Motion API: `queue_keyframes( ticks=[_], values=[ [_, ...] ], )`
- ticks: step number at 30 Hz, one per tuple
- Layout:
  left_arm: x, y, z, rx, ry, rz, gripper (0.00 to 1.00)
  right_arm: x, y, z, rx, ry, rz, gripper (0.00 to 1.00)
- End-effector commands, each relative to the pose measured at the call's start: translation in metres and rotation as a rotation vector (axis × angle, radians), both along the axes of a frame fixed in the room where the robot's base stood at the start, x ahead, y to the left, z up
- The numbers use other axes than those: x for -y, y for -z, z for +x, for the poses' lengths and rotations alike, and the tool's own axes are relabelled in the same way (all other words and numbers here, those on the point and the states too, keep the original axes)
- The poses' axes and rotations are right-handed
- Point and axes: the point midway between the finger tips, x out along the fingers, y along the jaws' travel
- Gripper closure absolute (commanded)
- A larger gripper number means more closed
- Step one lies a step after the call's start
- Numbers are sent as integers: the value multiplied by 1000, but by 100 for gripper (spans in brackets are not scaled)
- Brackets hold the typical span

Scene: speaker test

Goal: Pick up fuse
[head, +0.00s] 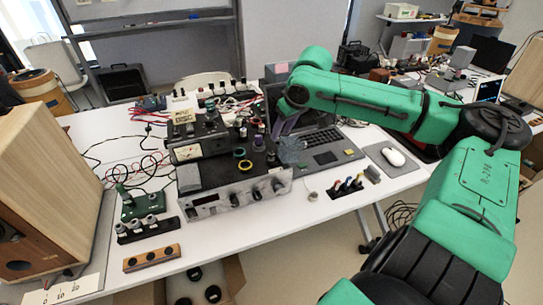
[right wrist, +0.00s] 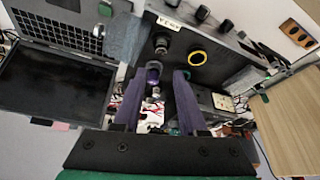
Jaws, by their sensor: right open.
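I cannot single out the fuse with certainty. A small upright cylinder with a purple ring (right wrist: 153,76) shows between the fingertips in the right wrist view. A small silvery piece (right wrist: 156,92) shows just below it there. Purple and silvery small parts (head: 259,141) also stand on top of the grey device (head: 240,192) in the head view. My right gripper (right wrist: 159,72) is open, with its two purple fingers apart on either side of the purple-ringed part. In the head view, my right gripper (head: 277,132) is over the device's back right, partly hidden by its own arm. My left gripper is out of view.
An open laptop (head: 318,150) stands close on the right. A smaller meter box (head: 188,152) and loose wires are behind left. A wooden speaker (head: 50,190) stands at far left. Bare white table (head: 235,222) lies in front.

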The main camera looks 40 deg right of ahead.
Motion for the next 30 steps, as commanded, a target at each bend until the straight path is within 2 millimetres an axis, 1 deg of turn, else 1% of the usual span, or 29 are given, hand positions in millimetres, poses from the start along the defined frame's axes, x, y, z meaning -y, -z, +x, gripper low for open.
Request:
queue_keyframes(
  ticks=[1,3,6,13,18,21,27,28,29,30],
  values=[
    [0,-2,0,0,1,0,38,1,11,2,-10,0,-4,59],
    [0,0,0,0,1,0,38,1,24,7,-10,0,-5,59],
    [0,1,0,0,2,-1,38,1,40,14,-7,0,-3,59],
    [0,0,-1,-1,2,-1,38,0,60,23,-6,-2,-3,59],
    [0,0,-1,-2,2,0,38,-1,88,33,-7,-3,-4,59],
    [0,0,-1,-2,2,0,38,-1,96,38,-3,-2,-2,59],
    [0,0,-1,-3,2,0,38,-1,96,39,0,-1,0,59],
    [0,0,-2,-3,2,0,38,-1,96,39,0,-1,0,63],
    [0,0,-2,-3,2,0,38,-1,96,39,0,-1,0,74],
    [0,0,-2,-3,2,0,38,-1,96,39,0,-1,0,89]
  ],
)
